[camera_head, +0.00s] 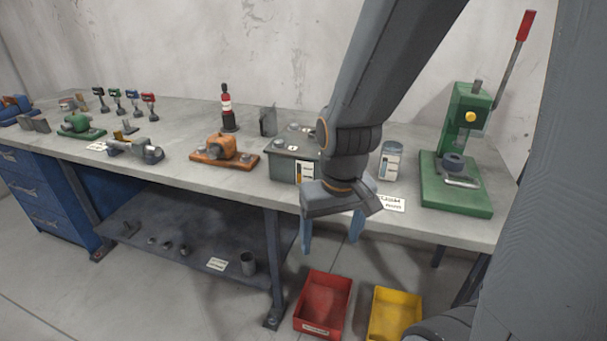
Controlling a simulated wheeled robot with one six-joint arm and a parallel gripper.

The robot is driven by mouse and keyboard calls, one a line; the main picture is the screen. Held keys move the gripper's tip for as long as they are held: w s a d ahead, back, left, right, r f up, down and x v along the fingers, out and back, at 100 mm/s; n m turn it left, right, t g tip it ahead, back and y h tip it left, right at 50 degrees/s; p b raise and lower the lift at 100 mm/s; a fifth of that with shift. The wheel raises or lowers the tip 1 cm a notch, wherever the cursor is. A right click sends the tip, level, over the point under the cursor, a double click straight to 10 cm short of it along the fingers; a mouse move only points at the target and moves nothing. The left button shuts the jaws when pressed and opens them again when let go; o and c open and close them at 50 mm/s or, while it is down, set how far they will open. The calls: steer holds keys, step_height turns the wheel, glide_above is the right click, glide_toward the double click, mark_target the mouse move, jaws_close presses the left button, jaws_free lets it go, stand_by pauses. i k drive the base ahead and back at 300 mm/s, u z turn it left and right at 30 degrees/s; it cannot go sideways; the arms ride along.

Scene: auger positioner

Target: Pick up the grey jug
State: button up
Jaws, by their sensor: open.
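A small dark grey open-topped vessel (248,264) stands upright near the right end of the lower shelf. It is the only jug-like grey thing I can make out; it is too small to tell a handle or spout. My gripper (331,244) points down with its two blue-grey fingers apart and nothing between them. It hangs in front of the bench's front edge, to the right of the grey vessel in the picture and apart from it. My arm hides part of the bench top behind it.
The lower shelf (180,235) also bears a label and several small grey parts. The bench leg (276,265) stands just right of the vessel. A red bin (323,302) and a yellow bin (394,312) are on the floor. A green press (457,180) stands on the bench top.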

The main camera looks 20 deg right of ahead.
mark_target(268, 124)
steer(key=u, duration=0.45)
steer(key=k, duration=1.1)
steer(key=u, duration=0.95)
steer(key=i, duration=1.85)
steer(key=z, duration=1)
steer(key=i, duration=0.8)
steer(key=z, duration=1.25)
steer(key=i, duration=0.4)
steer(key=z, duration=0.35)
